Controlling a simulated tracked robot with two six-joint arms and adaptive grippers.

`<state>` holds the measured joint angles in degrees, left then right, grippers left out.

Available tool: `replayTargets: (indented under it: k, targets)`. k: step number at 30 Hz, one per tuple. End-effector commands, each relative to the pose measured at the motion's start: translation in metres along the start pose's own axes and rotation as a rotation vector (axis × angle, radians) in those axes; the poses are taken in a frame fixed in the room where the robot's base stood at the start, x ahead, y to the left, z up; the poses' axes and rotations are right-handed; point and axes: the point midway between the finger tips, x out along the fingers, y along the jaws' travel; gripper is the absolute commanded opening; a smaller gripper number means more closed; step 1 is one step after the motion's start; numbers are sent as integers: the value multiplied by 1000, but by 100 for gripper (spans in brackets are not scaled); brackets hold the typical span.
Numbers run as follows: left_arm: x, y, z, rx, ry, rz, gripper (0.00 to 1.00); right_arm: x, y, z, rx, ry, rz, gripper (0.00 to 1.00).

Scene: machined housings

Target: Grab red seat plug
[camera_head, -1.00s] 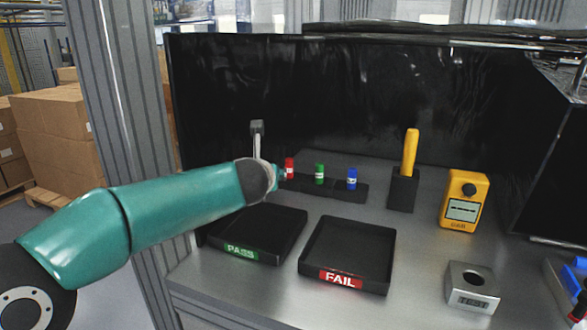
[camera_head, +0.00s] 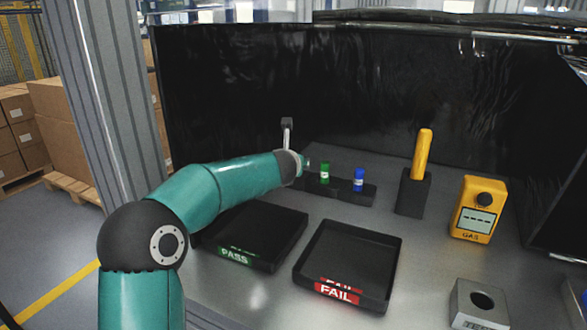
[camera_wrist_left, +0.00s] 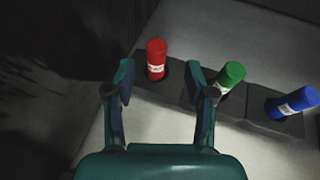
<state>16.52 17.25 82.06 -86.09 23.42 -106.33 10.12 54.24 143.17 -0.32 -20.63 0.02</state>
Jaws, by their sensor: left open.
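The red seat plug (camera_wrist_left: 156,59) stands upright in the black holder in the left wrist view, with a white label band. In the head view it is hidden behind my left arm's wrist. My left gripper (camera_wrist_left: 163,80) is open, its two fingers apart, with the red plug showing between and just beyond the fingertips, not gripped. The green plug (camera_wrist_left: 230,78) stands just right of the right finger, and it also shows in the head view (camera_head: 325,172). The blue plug (camera_wrist_left: 292,103) stands farther right. My right gripper is not in view.
The holder (camera_head: 340,191) sits at the back of the bench. In front are the black PASS tray (camera_head: 283,218) and FAIL tray (camera_head: 391,250). A yellow-handled tool in a black stand (camera_head: 414,193), a yellow gas meter (camera_head: 477,209) and a metal block (camera_head: 470,297) stand to the right.

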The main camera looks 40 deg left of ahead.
Motion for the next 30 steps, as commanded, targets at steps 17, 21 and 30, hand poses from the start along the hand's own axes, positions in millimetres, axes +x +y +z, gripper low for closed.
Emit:
replayTargets:
  k: [17,21,30]
  targets:
    - [56,5,2,-2,1,2,55,-21,-7,0,0,0,0,41]
    - [60,5,1,-1,-1,2,55,-20,-7,0,0,0,0,41]
    - [59,5,1,-1,0,2,28,-20,-7,0,0,0,0,41]
